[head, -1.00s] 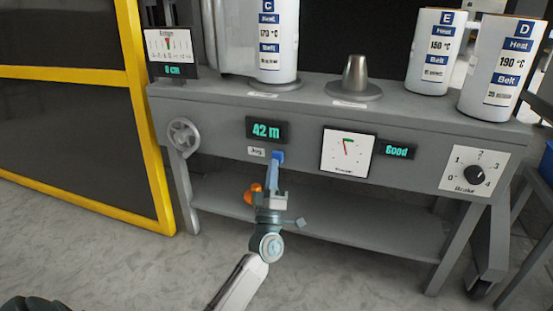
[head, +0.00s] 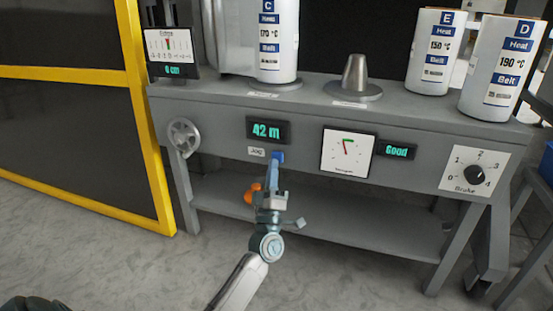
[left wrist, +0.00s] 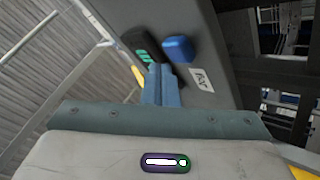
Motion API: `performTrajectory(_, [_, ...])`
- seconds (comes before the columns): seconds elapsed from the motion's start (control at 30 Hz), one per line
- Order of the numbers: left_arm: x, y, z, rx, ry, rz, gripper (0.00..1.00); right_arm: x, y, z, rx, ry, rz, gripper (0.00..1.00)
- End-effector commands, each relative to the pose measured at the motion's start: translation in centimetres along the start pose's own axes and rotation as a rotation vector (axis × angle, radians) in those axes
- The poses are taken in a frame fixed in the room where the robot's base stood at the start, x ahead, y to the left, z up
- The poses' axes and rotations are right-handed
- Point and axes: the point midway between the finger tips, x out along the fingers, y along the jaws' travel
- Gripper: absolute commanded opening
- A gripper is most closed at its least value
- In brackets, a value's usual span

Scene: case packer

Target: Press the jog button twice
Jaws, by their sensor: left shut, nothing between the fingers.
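The blue jog button (head: 278,157) sticks out of the front of the grey bench, below the green "42 m" display (head: 268,130) and right of the "Jog" label (head: 256,153). The button also shows in the left wrist view (left wrist: 178,48), with the label (left wrist: 201,79) beside it. My left gripper (head: 275,176) is shut and empty, just in front of and below the button. In the left wrist view its blue fingers (left wrist: 160,75) end near the button; a small gap seems to show. My right gripper is not in view.
A gauge (head: 347,152), a "Good" display (head: 397,151) and a brake dial (head: 474,174) sit farther right on the bench front. A handwheel (head: 183,137) is at the left. White canisters stand on top. A yellow-framed panel (head: 150,150) stands left.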

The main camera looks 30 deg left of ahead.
Motion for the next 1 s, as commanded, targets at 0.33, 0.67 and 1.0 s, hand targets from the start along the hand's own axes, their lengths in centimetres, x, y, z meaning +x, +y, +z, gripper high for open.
performTrajectory(0.33, [0.59, -0.36, 0.37, 0.001, 0.001, 0.001, 0.00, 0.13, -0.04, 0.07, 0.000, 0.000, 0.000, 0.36])
performTrajectory(0.67, [0.63, -0.40, 0.41, 0.000, 0.000, 0.000, 0.00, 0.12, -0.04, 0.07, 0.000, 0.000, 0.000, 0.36])
performTrajectory(1.0, [0.88, -0.63, 0.62, 0.001, 0.000, 0.000, 0.00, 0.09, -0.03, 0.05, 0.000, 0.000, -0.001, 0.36])
